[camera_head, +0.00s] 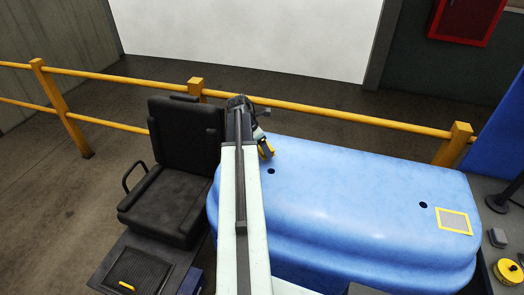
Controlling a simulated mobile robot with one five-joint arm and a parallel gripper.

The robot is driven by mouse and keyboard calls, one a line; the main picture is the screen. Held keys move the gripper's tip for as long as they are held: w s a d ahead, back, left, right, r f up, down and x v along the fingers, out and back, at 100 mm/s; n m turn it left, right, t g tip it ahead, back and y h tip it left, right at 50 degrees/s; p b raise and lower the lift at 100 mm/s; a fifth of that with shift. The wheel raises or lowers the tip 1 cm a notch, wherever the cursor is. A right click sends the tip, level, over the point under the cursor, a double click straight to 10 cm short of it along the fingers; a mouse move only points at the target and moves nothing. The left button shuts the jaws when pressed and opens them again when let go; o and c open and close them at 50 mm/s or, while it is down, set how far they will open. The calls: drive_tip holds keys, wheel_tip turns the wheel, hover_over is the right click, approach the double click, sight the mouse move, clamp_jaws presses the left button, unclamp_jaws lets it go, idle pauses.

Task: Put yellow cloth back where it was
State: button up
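My arm reaches forward over the left end of a blue moulded cover (350,215). My gripper (265,147) is at its far end, above or near the cover's back left edge. A small yellow patch shows at the gripper's tip; I cannot tell whether it is yellow cloth or part of the gripper. Whether the fingers are open or shut is too small to see. A yellow-bordered square (455,221) with a greyish middle lies on the cover's right end. No other piece that is clearly yellow cloth shows.
A black seat (168,195) with an armrest stands left of the cover. A yellow railing (330,112) runs behind. A yellow round object (508,271) and a small grey object (497,238) sit on a dark surface at the right. The cover's middle top is clear.

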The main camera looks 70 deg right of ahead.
sight(262, 151)
drive_tip(key=shift+d, duration=0.4)
wheel_tip(262, 151, down, 4)
drive_tip(key=b, duration=0.4)
drive_tip(key=shift+s+d, duration=0.1)
drive_tip(key=shift+s, duration=0.05)
drive_tip(key=shift+r, duration=0.15)
drive_tip(key=shift+w, duration=0.3)
drive_tip(key=shift+f, duration=0.2)
drive_tip(key=o, duration=1.1)
drive_tip(key=shift+s+r, duration=0.1)
drive_tip(key=shift+c, duration=0.2)
